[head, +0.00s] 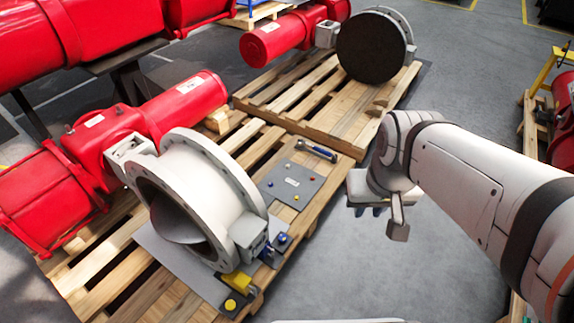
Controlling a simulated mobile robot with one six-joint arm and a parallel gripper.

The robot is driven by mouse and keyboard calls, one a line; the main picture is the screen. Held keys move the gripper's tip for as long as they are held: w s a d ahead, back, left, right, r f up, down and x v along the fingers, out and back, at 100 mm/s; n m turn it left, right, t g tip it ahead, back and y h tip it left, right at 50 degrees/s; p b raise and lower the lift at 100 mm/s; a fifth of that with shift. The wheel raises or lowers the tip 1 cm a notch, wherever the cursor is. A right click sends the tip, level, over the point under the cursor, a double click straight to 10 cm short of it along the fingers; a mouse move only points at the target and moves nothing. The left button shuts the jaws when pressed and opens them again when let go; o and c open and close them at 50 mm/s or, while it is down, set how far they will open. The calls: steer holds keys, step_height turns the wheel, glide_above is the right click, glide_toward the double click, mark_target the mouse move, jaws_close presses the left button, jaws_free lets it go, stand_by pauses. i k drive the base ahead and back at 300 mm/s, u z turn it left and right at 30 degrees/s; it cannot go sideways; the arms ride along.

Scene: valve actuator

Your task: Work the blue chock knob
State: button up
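A small blue knob (282,238) sits on a dark block at the right foot of the near grey valve body (240,190). A yellow knob (230,304) and a yellow block (237,282) are at the valve's front foot. My gripper (385,215) hangs over the grey floor to the right of the pallet, apart from the blue knob. My arm reaches in from the right. The fingertips are small and partly hidden by the wrist, so their opening is unclear. Nothing is visibly held.
The valve and its red actuator (110,140) rest on a wooden pallet (120,289). A grey plate (290,183) with small coloured knobs and a blue-handled tool (316,151) lie behind the blue knob. Another valve (372,48) stands farther back. Floor between gripper and pallet is clear.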

mark_target(282, 238)
steer(key=z, duration=0.05)
steer(key=k, duration=0.65)
steer(key=u, duration=0.35)
steer(key=i, duration=1)
steer(key=u, duration=1.1)
steer(key=k, duration=1)
steer(key=z, duration=0.65)
steer(key=i, duration=0.9)
